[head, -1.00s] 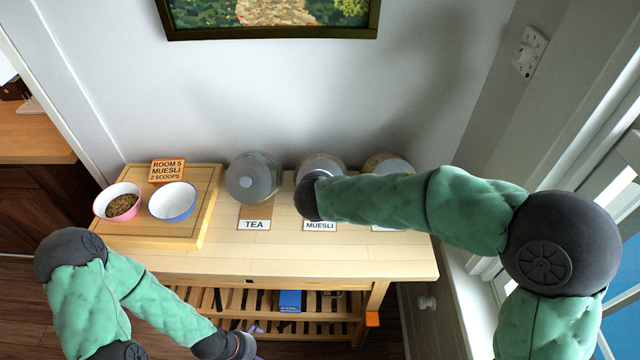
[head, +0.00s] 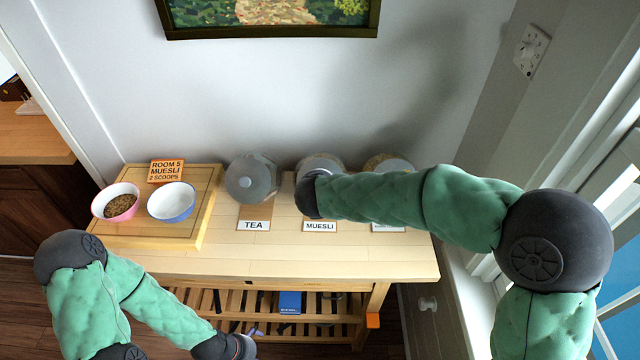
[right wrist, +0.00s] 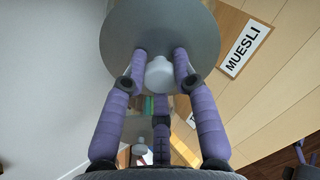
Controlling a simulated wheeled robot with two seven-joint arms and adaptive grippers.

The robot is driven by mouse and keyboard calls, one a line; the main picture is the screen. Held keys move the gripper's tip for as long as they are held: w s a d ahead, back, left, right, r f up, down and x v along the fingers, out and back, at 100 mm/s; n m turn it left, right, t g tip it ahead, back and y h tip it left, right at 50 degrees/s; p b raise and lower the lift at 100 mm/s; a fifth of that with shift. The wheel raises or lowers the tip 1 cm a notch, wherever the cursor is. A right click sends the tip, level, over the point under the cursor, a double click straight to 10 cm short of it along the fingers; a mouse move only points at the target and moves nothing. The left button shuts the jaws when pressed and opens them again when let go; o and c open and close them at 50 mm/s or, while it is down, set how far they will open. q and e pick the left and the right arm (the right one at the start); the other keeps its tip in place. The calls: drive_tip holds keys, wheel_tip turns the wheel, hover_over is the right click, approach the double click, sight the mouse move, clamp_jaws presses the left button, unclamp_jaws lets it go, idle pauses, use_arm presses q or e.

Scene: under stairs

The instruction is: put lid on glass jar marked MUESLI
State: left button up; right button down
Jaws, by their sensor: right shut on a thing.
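The MUESLI jar (head: 322,163) stands at the back of the wooden table, behind its MUESLI label (head: 320,226). My right forearm and wrist cover much of it. In the right wrist view my right gripper (right wrist: 160,66) has its purple fingers shut around the pale knob of a round grey lid (right wrist: 122,38). The MUESLI label (right wrist: 246,48) lies close beside the lid in that view. I cannot tell whether the lid touches the jar. My left wrist (head: 236,347) is low at the bottom edge of the head view, and its finger opening is not clear.
The lidded TEA jar (head: 252,178) stands left of the MUESLI jar, and another jar (head: 388,163) stands right. A wooden board (head: 190,228) holds a pink bowl (head: 117,203) with food, a blue-white bowl (head: 172,202) and an orange sign (head: 167,171). The table's front is clear.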

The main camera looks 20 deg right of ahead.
drive_tip(key=c, duration=0.9)
unclamp_jaws()
drive_tip(key=o, duration=0.5)
drive_tip(key=p+v, duration=0.2)
drive_tip(key=v, duration=0.4)
drive_tip(key=shift+p, duration=0.3)
drive_tip(key=shift+f, duration=0.1)
